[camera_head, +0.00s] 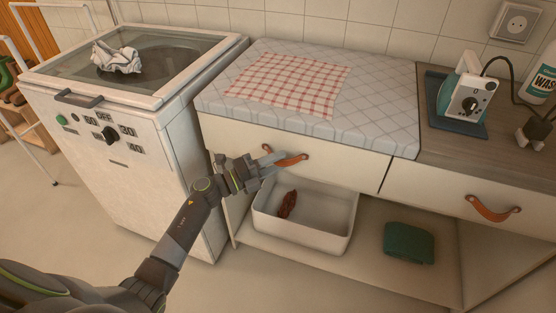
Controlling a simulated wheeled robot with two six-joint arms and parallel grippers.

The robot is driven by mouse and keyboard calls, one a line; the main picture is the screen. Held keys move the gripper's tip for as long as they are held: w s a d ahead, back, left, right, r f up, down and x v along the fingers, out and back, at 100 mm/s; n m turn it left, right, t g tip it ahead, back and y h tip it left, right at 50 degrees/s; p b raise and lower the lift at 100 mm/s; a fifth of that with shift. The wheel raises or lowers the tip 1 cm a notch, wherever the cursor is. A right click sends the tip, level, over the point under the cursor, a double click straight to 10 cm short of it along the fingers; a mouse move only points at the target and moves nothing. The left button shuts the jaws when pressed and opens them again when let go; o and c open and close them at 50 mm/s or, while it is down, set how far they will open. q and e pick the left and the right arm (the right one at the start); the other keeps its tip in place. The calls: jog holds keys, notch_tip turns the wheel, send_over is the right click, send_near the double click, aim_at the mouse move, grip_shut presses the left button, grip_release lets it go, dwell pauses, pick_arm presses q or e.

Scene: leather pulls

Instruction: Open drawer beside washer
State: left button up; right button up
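The drawer beside the washer (350,165) has a pale front and looks closed under the padded top. I cannot tell whether the fingers are closed on the leather. The washer (165,150) is a white top-loader to the left of the drawer. My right gripper is not in view.
A second drawer (450,190) with a leather pull (493,209) is at right. Below, a white tub (335,215) holds a brown item, beside a green bundle (408,242). A checked cloth (290,82) lies on the padded top. An iron (463,98) stands at right.

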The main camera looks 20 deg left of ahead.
pick_arm(q)
jog(key=shift+w+d, duration=0.25)
jog(key=shift+d, duration=0.05)
jog(key=shift+c, duration=0.2)
grip_shut()
